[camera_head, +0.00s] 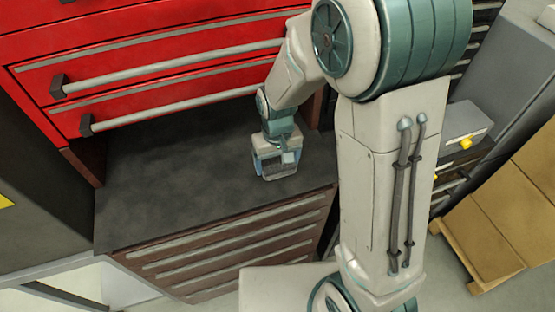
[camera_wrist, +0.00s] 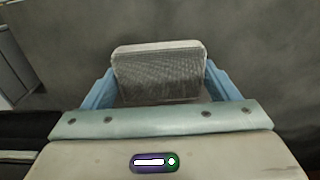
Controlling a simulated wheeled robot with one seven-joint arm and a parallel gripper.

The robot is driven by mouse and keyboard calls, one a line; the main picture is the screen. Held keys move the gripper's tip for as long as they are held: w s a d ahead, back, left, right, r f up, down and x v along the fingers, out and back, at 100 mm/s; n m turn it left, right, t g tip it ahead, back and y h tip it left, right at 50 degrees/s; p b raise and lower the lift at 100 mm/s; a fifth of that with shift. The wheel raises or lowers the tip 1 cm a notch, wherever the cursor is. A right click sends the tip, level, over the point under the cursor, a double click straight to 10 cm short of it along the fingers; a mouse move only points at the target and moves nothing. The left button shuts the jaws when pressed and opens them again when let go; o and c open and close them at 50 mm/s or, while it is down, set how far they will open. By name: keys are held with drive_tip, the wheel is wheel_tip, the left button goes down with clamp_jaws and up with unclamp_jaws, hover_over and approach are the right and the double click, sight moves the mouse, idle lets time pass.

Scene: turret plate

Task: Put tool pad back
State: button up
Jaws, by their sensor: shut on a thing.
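The tool pad appears as a grey, ribbed block (camera_wrist: 158,75) between the two blue fingers of my gripper (camera_wrist: 157,88) in the wrist view. My gripper is shut on it. In the head view my gripper (camera_head: 272,168) is low over the dark bench top (camera_head: 170,180), near its right part, and the pad (camera_head: 280,172) shows at the fingers. I cannot tell whether the pad touches the bench top.
A red tool chest (camera_head: 140,65) with long drawer handles stands behind the bench top. Slatted drawers (camera_head: 230,245) are below its front edge. A grey box with a yellow latch (camera_head: 466,142) and cardboard boxes (camera_head: 500,225) are at the right. The bench's left part is clear.

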drive_tip(key=shift+f, duration=0.2)
drive_tip(key=shift+f, duration=0.2)
drive_tip(key=o, duration=0.9)
